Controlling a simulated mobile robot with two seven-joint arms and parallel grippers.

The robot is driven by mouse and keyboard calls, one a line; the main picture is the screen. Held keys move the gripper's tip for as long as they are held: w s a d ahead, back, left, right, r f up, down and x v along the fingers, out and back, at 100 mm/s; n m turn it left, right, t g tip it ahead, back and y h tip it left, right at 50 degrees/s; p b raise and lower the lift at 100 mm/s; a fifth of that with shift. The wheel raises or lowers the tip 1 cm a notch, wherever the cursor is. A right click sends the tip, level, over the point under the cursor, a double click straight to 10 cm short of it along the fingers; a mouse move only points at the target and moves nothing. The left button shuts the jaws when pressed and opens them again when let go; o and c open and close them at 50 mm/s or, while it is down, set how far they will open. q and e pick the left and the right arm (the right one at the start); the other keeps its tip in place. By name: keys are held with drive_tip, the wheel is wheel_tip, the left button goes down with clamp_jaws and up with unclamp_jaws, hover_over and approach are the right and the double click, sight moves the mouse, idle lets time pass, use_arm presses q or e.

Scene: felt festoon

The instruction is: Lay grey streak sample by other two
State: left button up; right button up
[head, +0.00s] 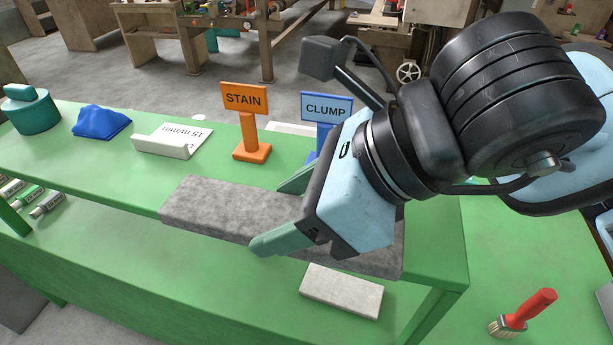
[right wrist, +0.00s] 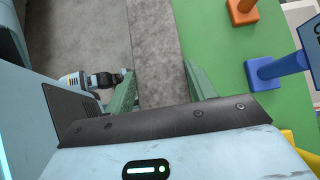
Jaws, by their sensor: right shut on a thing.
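My right gripper (head: 279,214) comes in from the right, its two green fingers shut across the width of a long dark grey felt slab (head: 215,208). The slab lies lengthwise along the front edge of the green bench. In the right wrist view, the slab (right wrist: 155,35) runs between the fingers (right wrist: 160,92). The gripper body hides part of it. I cannot tell whether it rests fully on the bench. An orange STAIN sign (head: 244,97) and a blue CLUMP sign (head: 326,107) stand behind it. My left gripper is not in view.
A paler grey block (head: 341,291) lies lower, in front of the slab. A white holder (head: 161,144) with a card, a blue cloth (head: 101,121) and a teal lidded pot (head: 32,112) stand to the left. A red-handled brush (head: 524,312) lies at lower right.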

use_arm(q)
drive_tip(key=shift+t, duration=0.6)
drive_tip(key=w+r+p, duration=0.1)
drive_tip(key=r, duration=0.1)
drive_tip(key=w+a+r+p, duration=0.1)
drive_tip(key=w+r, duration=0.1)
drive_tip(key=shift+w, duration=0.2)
use_arm(e)
drive_tip(key=s+a+r, duration=0.1)
drive_tip(key=s+a, duration=0.3)
drive_tip(key=s, duration=0.5)
drive_tip(key=shift+s, duration=0.35)
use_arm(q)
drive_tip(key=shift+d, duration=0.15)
use_arm(e)
drive_tip(key=shift+d, duration=0.15)
